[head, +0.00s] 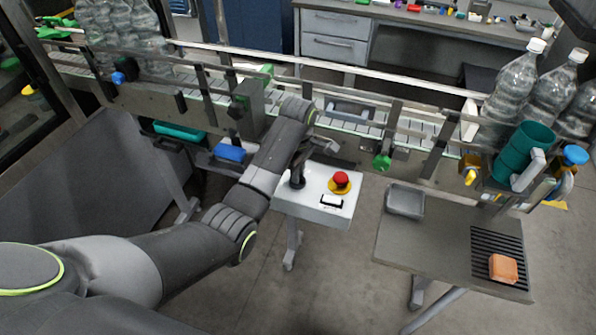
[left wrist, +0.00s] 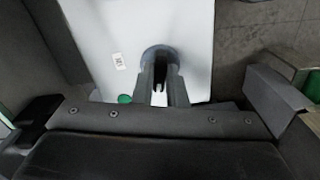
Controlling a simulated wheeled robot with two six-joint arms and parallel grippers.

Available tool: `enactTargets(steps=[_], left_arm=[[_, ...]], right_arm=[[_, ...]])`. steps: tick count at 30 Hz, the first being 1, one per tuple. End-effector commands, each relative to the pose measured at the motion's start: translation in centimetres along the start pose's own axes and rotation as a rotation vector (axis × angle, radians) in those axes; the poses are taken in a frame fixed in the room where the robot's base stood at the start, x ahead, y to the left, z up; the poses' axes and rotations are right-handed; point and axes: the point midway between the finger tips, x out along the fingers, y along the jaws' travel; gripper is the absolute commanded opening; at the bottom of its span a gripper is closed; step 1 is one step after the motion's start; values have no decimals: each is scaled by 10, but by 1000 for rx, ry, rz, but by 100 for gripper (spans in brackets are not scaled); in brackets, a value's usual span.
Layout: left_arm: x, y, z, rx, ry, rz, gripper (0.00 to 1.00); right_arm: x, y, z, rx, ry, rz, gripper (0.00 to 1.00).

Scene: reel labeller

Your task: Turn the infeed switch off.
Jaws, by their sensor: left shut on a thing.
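A white control box (head: 318,205) stands on a post in front of the conveyor. A dark round switch base (left wrist: 158,50) sits on its panel in the left wrist view. My left gripper (head: 298,178) reaches down to the box's left side. Its two fingers (left wrist: 162,78) are shut on the switch's dark handle, which they mostly hide, so I cannot tell its setting. A red mushroom button on a yellow base (head: 340,181) and a black-and-white plate (head: 332,201) are right of the gripper. A green button (left wrist: 124,99) shows beside the fingers. My right gripper is out of view.
The conveyor (head: 345,127) runs behind the box, with large clear bottles (head: 514,85) at right. A grey side table (head: 430,240) at right holds a grey tray (head: 405,201) and an orange block (head: 503,268). Floor between box and table is clear.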

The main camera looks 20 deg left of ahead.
Motion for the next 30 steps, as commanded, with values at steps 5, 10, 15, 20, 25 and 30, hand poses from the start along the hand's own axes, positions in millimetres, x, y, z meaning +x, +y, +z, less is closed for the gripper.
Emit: enactTargets(steps=[5,10,15,20,25,30], left_arm=[[0,0,-1,-119,3,2,0],[0,0,-1,-195,3,2,0],[0,0,-1,-239,4,1,0],[0,0,-2,-255,4,1,0],[0,0,-2,-258,4,1,0],[0,0,-2,-258,4,1,0]], right_arm=[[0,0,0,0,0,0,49],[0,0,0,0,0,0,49],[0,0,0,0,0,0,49],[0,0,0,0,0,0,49],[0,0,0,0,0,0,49],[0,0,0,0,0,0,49]])
